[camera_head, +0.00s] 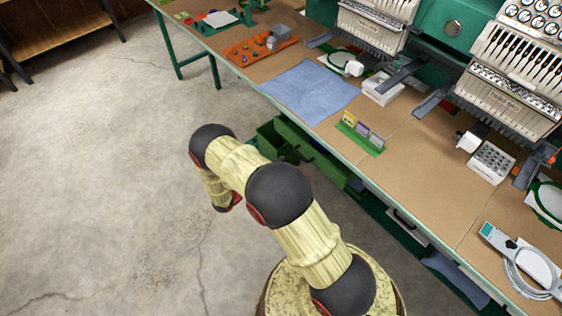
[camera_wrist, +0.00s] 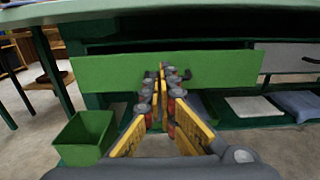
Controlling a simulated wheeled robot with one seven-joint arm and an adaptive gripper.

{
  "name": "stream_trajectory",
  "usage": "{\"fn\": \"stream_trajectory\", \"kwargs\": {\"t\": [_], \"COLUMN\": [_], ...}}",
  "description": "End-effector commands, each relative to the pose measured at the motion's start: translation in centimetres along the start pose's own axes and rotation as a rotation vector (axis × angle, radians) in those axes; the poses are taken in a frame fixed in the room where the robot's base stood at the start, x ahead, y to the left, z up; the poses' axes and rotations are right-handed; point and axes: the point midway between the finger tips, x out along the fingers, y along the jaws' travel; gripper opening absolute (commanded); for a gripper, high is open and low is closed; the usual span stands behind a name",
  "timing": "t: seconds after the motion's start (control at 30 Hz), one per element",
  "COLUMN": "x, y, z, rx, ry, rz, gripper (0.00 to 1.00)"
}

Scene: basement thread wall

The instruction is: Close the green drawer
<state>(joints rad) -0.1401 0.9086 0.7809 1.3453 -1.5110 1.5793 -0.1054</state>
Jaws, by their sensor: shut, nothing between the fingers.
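The green drawer (camera_wrist: 215,68) shows its wide front in the wrist view, below the table edge, with a dark gap above it. Its front also shows in the head view (camera_head: 312,153), jutting out from under the table. A small dark handle sits near the middle of the front. My gripper (camera_wrist: 162,78) is shut and empty, with its yellow-sided fingers pointing at the drawer front near the handle. I cannot tell whether the tips touch it. In the head view my arm hides most of the gripper.
A green open bin (camera_wrist: 87,138) stands at the lower left of the wrist view. A grey drawer (camera_wrist: 287,58) is to the right. The table (camera_head: 400,150) carries a blue cloth (camera_head: 310,92) and embroidery machines. Concrete floor (camera_head: 100,150) is clear to the left.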

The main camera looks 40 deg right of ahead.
Motion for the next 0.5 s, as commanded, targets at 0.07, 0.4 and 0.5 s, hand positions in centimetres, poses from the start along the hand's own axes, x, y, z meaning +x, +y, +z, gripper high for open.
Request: {"fn": "stream_trajectory", "kwargs": {"t": [0.07,0.4,0.5], "x": [1.7,8.2,9.6], "y": [-0.1,-0.1,-0.1], "z": [-0.2,-0.2,-0.2], "rx": [0.001,0.001,0.000], "ry": [0.001,0.002,0.001], "rz": [-0.006,-0.004,-0.004], "gripper": [0.00,0.00,0.00]}}
